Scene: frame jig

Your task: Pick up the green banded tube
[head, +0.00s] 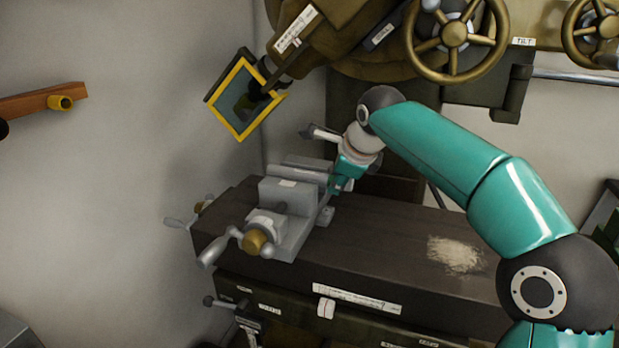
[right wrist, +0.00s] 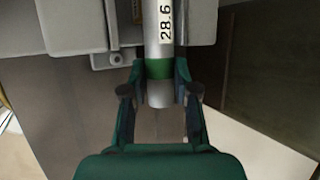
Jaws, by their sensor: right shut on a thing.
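The green banded tube (right wrist: 159,97) is a pale metal tube with a green band near its lower end and a white label reading 28.6. In the right wrist view my right gripper (right wrist: 159,72) is shut on it, with one finger on each side at the green band. The tube runs up out of the picture, in front of grey metal. In the head view my right gripper (head: 343,184) is beside the right end of the grey vise (head: 289,193). The tube is hard to make out there. My left gripper is not in view.
The vise stands on a dark machine table (head: 385,240) with a pale heap of shavings (head: 455,254) at right. Above are a yellow-framed panel (head: 241,100) and a brass handwheel (head: 453,36). A brown bar (head: 35,100) juts in at left.

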